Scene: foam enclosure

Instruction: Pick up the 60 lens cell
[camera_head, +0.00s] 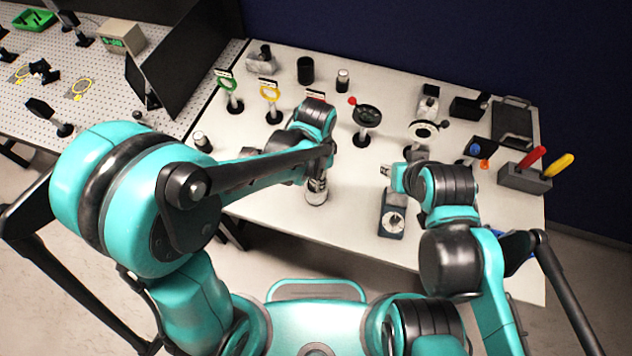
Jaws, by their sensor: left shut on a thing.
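My left gripper (319,179) is over the front middle of the white table, shut on a small silver and dark cylinder, which looks like a lens cell (317,193). The cell is upright under the fingers; I cannot read a 60 on it or tell whether it touches the table. Similar small cylinders stand at the back (342,79) and at the left edge (202,141). My right arm reaches over the table's right half. Its gripper (387,171) is small and partly hidden, so its opening cannot be told.
Green (228,85), yellow (269,92) and red-marked (316,97) post mounts stand behind my left arm. A dark round mount (367,116) is between the arms. A grey box device (392,222) lies near the front edge. A block with red and yellow handles (524,178) is at right.

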